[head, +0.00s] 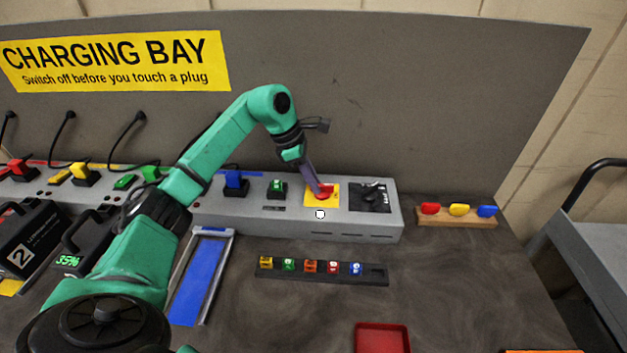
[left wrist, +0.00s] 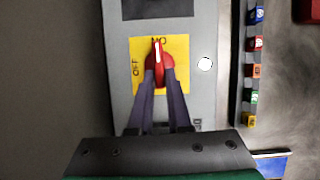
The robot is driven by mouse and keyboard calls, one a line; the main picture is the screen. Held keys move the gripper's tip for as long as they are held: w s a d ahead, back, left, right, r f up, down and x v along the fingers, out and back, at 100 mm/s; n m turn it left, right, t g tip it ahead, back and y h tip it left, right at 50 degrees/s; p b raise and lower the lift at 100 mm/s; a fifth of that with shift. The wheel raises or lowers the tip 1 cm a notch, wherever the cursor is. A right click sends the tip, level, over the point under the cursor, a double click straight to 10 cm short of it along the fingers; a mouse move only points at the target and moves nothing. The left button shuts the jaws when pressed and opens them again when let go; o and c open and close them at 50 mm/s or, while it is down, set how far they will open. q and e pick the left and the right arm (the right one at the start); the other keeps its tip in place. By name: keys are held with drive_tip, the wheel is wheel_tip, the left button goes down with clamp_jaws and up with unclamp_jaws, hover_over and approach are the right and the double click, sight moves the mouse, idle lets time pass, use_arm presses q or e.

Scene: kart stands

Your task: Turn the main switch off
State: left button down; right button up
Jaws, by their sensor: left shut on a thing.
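The main switch is a red knob (head: 327,190) on a yellow plate (head: 333,203), set in the top of the grey charging unit (head: 225,210). In the left wrist view the red knob (left wrist: 158,62) has a white line that points at the ON mark; OFF (left wrist: 135,66) is printed at the plate's left side. My left gripper (head: 318,188) comes down on the knob, and its two purple fingers (left wrist: 158,82) are shut on either side of it. The fingers hide part of the knob. My right gripper is not in view.
A white round lamp (head: 320,214) sits in front of the plate. A black panel (head: 369,198) is right of it; green (head: 277,186) and blue (head: 235,182) plugs are left. A rack of coloured tags (head: 320,279) and a red tray (head: 382,339) lie in front.

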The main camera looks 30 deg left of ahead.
sight(322, 193)
use_arm(q)
drive_tip(key=n, duration=0.1)
drive_tip(key=n+t, duration=0.1)
drive_tip(key=n, duration=0.2)
drive_tip(key=shift+s+d+t+y+b, duration=0.25)
drive_tip(key=shift+s+t+y+b, duration=0.05)
drive_tip(key=shift+y+b, duration=0.1)
drive_tip(key=n, duration=0.2)
drive_tip(key=n+y, duration=0.1)
drive_tip(key=n, duration=0.1)
drive_tip(key=shift+s+d+r+n+t+y, duration=0.1)
drive_tip(key=shift+s+d+n+t+y, duration=0.05)
drive_tip(key=shift+d+n+t+y, duration=0.2)
drive_tip(key=n+y, duration=0.1)
drive_tip(key=n, duration=0.1)
drive_tip(key=d+n, duration=0.1)
drive_tip(key=n, duration=0.1)
drive_tip(key=shift+n+y, duration=0.25)
drive_tip(key=shift+y, duration=0.1)
drive_tip(key=n, duration=0.2)
drive_tip(key=n+y, duration=0.1)
drive_tip(key=n, duration=0.1)
drive_tip(key=shift+d+y, duration=0.3)
drive_tip(key=shift+n, duration=0.3)
drive_tip(key=c, duration=0.9)
unclamp_jaws()
drive_tip(key=shift+o, duration=0.2)
